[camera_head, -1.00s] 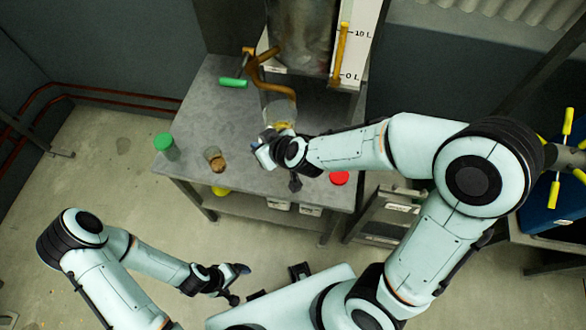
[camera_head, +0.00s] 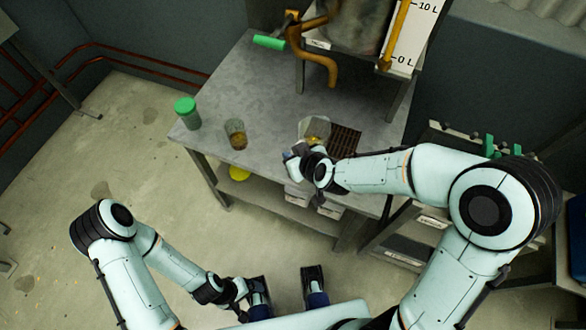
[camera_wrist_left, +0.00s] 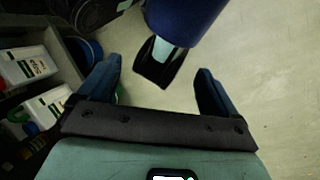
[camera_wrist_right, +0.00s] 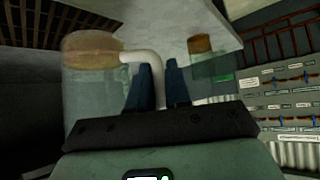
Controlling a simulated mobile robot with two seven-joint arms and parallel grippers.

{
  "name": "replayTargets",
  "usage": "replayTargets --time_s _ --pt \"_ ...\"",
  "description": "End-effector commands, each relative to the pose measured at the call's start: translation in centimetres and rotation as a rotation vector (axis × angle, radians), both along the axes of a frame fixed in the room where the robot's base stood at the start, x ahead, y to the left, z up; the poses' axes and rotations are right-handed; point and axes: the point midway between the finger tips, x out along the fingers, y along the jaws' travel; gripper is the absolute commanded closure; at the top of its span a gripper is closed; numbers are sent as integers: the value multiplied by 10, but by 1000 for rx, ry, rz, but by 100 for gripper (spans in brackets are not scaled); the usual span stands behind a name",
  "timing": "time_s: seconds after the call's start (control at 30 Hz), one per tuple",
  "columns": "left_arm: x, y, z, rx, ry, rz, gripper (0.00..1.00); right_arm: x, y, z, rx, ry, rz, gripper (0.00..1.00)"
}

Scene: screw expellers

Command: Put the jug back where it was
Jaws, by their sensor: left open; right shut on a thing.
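The clear jug (camera_head: 313,128), with some yellow-brown contents at its bottom, is at the front of the grey table, left of the slotted grate. My right gripper (camera_wrist_right: 158,65) is shut on the jug's pale handle, and the jug (camera_wrist_right: 88,90) fills the left of the right wrist view. The jug looks about upright; I cannot tell whether it touches the table. My left gripper (camera_wrist_left: 158,82) is open and empty, low in front of the table. In the head view the right gripper (camera_head: 303,158) partly covers the jug.
The brown grate (camera_head: 345,141) lies below the bent pipe (camera_head: 331,72) of the expeller.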

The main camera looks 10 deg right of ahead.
Motion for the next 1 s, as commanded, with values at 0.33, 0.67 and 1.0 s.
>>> replayTargets --time_s 0.33,0.67,1.0 --pt "7 0 -15 4 -28 6 7 0 0 -34 0 3 -1 100" --pt "10 0 -18 6 -40 8 7 0 0 -47 1 -3 0 100" --pt "11 0 -20 6 -42 8 7 0 0 -50 1 -1 -1 56"
